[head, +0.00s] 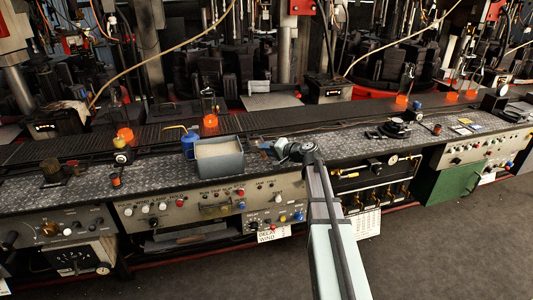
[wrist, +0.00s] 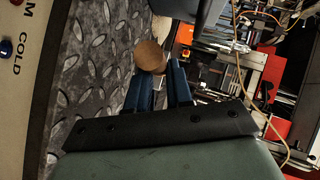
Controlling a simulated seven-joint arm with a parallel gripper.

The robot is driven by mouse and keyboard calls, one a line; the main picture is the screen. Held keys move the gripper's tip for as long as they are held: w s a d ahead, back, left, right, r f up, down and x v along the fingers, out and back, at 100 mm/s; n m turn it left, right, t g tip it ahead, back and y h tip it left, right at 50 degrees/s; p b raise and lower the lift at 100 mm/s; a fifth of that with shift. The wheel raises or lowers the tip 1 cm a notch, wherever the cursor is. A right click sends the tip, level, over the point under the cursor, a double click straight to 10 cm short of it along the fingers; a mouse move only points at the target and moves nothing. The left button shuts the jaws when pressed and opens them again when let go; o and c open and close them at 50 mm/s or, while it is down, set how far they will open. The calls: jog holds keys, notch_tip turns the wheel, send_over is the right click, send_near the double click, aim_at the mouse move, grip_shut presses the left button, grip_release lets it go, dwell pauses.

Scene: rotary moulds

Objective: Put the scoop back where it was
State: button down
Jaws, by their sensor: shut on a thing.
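My gripper (wrist: 159,76) is shut on the scoop (wrist: 150,56). In the wrist view only a round wooden end, which looks like the scoop's handle, shows between the two blue fingertips. The rest of the scoop is hidden. In the head view my gripper (head: 285,149) is low over the patterned metal bench top, just right of a grey box (head: 219,169) filled with pale, sand-like material. The box's dark side also shows at the top of the wrist view (wrist: 185,9). I cannot tell whether the scoop touches the bench.
A blue can (head: 188,148) with a spout stands left of the box. A dark conveyor (head: 275,118) carrying several orange-based pieces runs behind the bench. Control panels with knobs (head: 200,201) line the bench front. Bare bench top (head: 355,150) lies right of my gripper.

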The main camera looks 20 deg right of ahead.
jog(key=shift+f, duration=0.5)
jog(key=shift+f, duration=0.15)
jog(key=c, duration=1)
grip_release()
jog(key=shift+s+d, duration=0.15)
jog(key=shift+s, duration=0.05)
jog(key=v, duration=1.1)
jog(key=shift+s+d+r, duration=0.15)
jog(key=shift+r, duration=0.1)
